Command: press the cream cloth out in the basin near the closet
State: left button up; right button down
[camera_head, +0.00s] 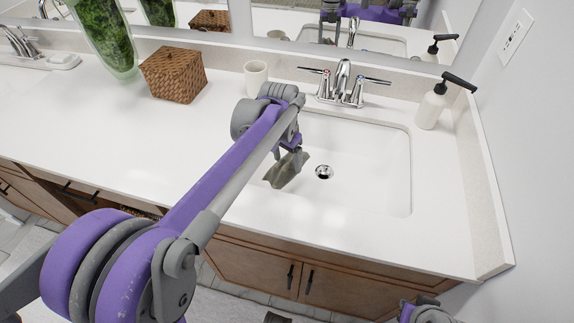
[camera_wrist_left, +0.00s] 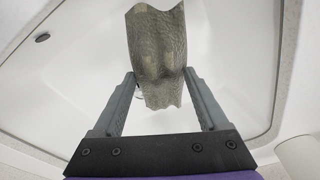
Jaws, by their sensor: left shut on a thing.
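The cloth (camera_head: 286,172) looks grey-olive rather than cream, and hangs in the left part of the white basin (camera_head: 372,180). My left gripper (camera_head: 289,150) reaches down into the basin from the left and is shut on the cloth. In the left wrist view the cloth (camera_wrist_left: 157,50) is bunched between the two fingers (camera_wrist_left: 158,88), with folds spreading beyond them. I cannot tell whether its lower edge touches the basin floor. My right gripper does not show; only a purple and grey part of my right arm shows at the bottom right.
The drain (camera_head: 324,172) lies right of the cloth. The faucet (camera_head: 342,85) stands behind the basin, with a cup (camera_head: 256,77) to its left and a soap dispenser (camera_head: 432,106) to its right. A woven box (camera_head: 173,75) and a plant vase (camera_head: 104,35) stand further left.

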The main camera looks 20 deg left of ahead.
pick_arm(q)
jog(key=o, duration=0.9)
jog(key=c, duration=0.6)
jog(key=d+r+p, duration=1)
jog(key=f+b, duration=0.4)
jog(key=f, duration=0.2)
jog(key=f+b, duration=0.4)
jog(key=f, duration=0.2)
jog(key=f+b, duration=0.4)
jog(key=f, duration=0.2)
jog(key=shift+w+f+b, duration=0.25)
jog(key=shift+f+b, duration=0.15)
